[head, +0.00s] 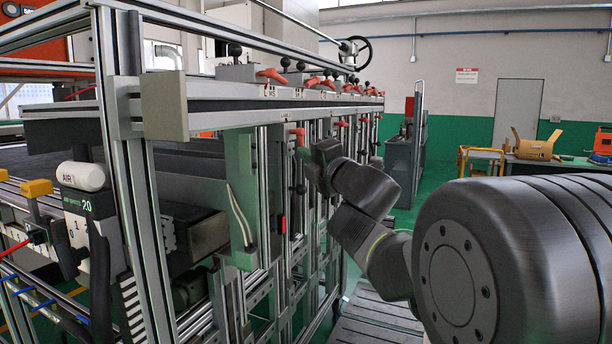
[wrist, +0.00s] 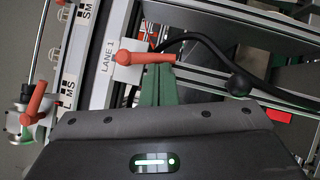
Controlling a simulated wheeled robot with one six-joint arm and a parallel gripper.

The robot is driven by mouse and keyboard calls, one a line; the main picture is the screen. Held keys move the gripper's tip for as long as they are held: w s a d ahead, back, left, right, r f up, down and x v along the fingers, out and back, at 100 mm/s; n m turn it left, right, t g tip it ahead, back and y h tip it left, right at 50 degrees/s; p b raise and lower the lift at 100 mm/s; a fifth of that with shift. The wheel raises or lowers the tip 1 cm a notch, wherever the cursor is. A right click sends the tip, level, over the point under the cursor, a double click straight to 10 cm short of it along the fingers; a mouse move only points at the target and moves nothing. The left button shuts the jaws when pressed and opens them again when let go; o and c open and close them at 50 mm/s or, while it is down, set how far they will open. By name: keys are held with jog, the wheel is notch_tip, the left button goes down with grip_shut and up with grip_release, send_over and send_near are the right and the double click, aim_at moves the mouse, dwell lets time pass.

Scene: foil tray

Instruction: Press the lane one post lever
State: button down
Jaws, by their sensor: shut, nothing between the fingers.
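The lane one post lever (wrist: 145,57) is an orange-red handle beside a white LANE 1 label (wrist: 108,55) in the wrist view, lying nearly level across the picture. In the head view an orange-red lever (head: 297,131) on a post of the frame appears to be the same one. My gripper (head: 314,165) is shut and empty, a little right of and below that lever in the head view.
Another orange lever (wrist: 34,103) stands by the MS label at left. A black ball knob (wrist: 239,84) and black cable are right of the lane lever. More orange levers (head: 271,75) line the top rail. Aluminium posts (head: 277,170) crowd the left; open floor (head: 398,225) lies behind my arm.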

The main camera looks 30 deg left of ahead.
jog(key=w+n+g+y+b, duration=0.1)
jog(key=n+g+y+b, duration=0.1)
jog(key=n+b, duration=0.3)
jog(key=w+n+g+y+b, duration=0.2)
jog(key=n+g+b, duration=0.1)
jog(key=n+b, duration=0.2)
jog(key=w+n+g+y+b, duration=0.1)
jog(key=n+g+y+b, duration=0.1)
jog(key=n+b, duration=0.4)
jog(key=shift+w+a+r+g+b, duration=0.3)
jog(key=shift+w+r+b, duration=0.1)
jog(key=shift+b, duration=0.4)
jog(key=shift+f, duration=0.1)
jog(key=s+d+f+b, duration=0.2)
jog(key=d+f+b, duration=0.2)
jog(key=d+f, duration=0.5)
jog(key=shift+d+b, duration=0.2)
jog(key=shift+b, duration=0.15)
jog(key=shift+s+r, duration=0.1)
